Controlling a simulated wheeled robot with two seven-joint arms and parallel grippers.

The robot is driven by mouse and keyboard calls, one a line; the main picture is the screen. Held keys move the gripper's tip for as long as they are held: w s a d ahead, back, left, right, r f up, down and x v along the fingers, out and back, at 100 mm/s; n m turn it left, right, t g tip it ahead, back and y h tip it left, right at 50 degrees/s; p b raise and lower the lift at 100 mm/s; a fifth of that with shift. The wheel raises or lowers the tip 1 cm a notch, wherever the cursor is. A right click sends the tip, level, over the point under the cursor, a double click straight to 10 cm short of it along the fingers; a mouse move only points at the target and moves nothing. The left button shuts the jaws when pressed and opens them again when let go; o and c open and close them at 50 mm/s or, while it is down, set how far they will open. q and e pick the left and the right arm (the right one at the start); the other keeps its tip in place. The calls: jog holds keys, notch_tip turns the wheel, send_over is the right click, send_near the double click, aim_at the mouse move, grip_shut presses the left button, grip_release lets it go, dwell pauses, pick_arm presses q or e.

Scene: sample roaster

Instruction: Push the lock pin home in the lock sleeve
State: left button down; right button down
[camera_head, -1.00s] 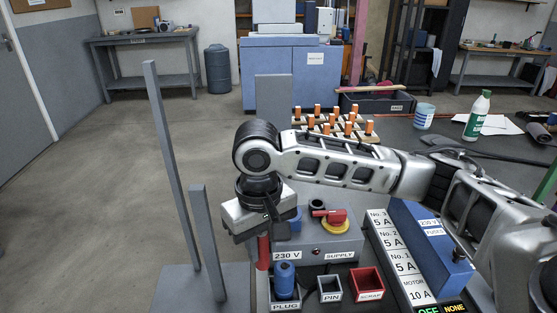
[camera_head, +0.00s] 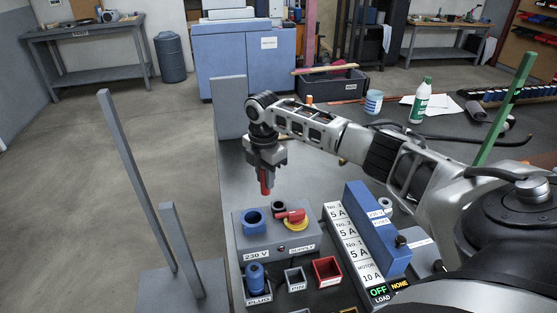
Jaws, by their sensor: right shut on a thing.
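My right gripper (camera_head: 265,168) is shut on a red, peg-like pin (camera_head: 265,184), which points down. The gripper holds it above the dark bench, behind the grey supply box (camera_head: 270,236). On top of the box, a short black round sleeve (camera_head: 278,206) with a dark opening stands next to the red switch handle (camera_head: 291,215) on its yellow base. The pin is apart from the sleeve; its upper part is hidden in the jaws. My left gripper is not in view.
A blue socket (camera_head: 253,218) is on the box's left. In front stand a plug bin (camera_head: 258,300) holding a blue plug, an empty-looking pin bin (camera_head: 295,281) and a red scrap bin (camera_head: 327,272). The fuse unit (camera_head: 377,230) is right. Grey posts (camera_head: 137,180) rise left.

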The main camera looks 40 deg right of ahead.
pick_arm(q)
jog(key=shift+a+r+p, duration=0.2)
jog(key=shift+p, duration=0.3)
pick_arm(e)
jog(key=d+n, duration=0.3)
jog(key=d, duration=0.1)
jog(key=shift+s+f, duration=0.15)
jog(key=shift+s, duration=0.15)
jog(key=shift+d, duration=0.1)
pick_arm(q)
jog(key=b, duration=0.1)
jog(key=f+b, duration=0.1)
jog(key=b, duration=0.1)
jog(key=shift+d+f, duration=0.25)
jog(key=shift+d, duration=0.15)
pick_arm(e)
notch_tip(320, 180, down, 6)
jog(key=shift+r, duration=0.1)
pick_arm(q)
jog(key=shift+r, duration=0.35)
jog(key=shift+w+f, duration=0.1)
pick_arm(e)
jog(key=shift+f, duration=0.2)
